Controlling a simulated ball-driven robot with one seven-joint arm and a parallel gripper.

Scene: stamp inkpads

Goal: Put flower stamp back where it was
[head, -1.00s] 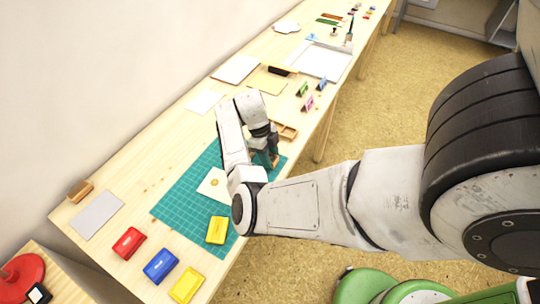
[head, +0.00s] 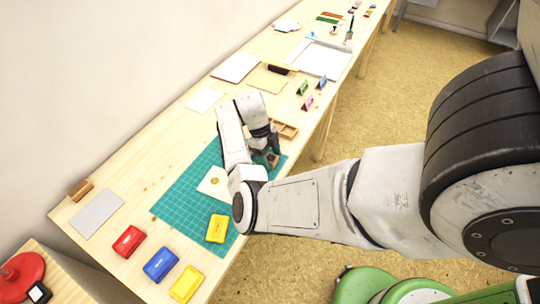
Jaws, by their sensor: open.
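My gripper (head: 267,160) is open and low over the right end of the green cutting mat (head: 182,205). A small brown wooden piece (head: 273,160), which looks like the flower stamp, shows at its fingertips. I cannot tell whether it is between the fingers or beside them, nor whether it stands on the mat. A brown wooden tray with compartments (head: 290,130) lies just beyond the gripper, partly hidden by my arm. A white card with a yellow print (head: 214,181) lies on the mat, partly covered by my arm.
A yellow inkpad (head: 217,228) lies on the mat. Red (head: 128,241), blue (head: 160,264) and yellow (head: 186,284) inkpads lie at the near end of the table. A grey sheet (head: 97,213) lies left.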

